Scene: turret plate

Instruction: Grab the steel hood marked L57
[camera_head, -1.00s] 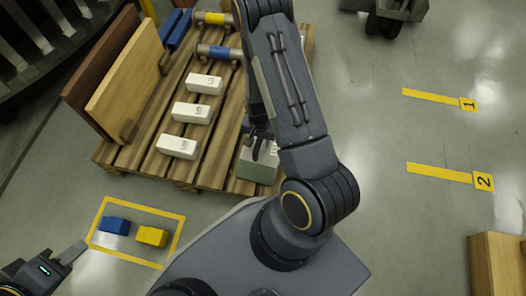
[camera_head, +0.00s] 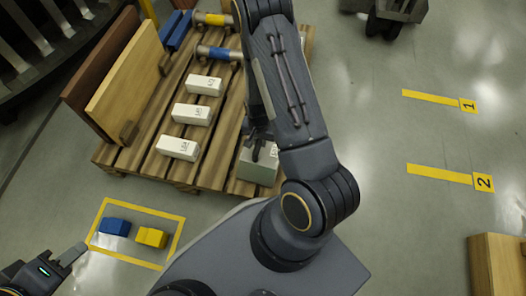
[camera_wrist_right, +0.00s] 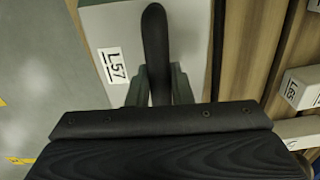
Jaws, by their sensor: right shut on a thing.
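The steel hood (camera_head: 258,172) is a grey-green box at the pallet's front right corner, partly covered by my right arm. In the right wrist view the hood (camera_wrist_right: 95,20) shows a white label reading L57 and a black bar handle (camera_wrist_right: 154,40) on top. My right gripper (camera_head: 258,140) is over the hood, and in the wrist view its fingers (camera_wrist_right: 160,88) are shut on the handle from both sides. The hood appears to rest on the pallet. My left gripper (camera_head: 70,256) is at the lower left, far from the hood; its jaw opening is not clear.
The wooden pallet (camera_head: 140,155) carries several white labelled blocks (camera_head: 178,147), blue- and yellow-banded cylinders (camera_head: 217,53) and upright boards (camera_head: 125,75). One block in the wrist view reads L65 (camera_wrist_right: 300,88). Blue (camera_head: 115,227) and yellow (camera_head: 151,237) blocks lie in a yellow floor outline.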

